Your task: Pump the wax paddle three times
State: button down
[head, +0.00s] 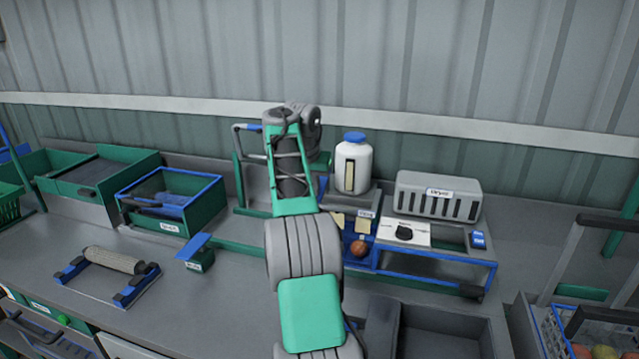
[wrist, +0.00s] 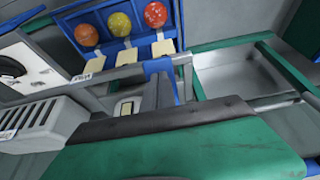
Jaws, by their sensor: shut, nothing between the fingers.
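The wax station shows as a white bottle (head: 353,165) with a blue cap, upright on a grey stand behind the blue rack. I cannot make out a paddle for certain; my arm covers the area just left of the bottle. In the wrist view grey and blue upright parts stand near the middle, where the paddle cannot be told apart. My gripper end (head: 296,114) is raised left of the bottle, at about its cap height. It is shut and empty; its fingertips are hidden.
A grey slotted dryer (head: 437,196) stands right of the bottle; it also shows in the wrist view (wrist: 35,120). Left are a green bin (head: 172,199), a small green box with blue flap (head: 199,258) and a roller (head: 115,260).

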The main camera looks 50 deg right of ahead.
notch_tip(320, 180, up, 4)
jog(key=p, duration=0.4)
jog(key=shift+f, duration=0.2)
dwell(0.4)
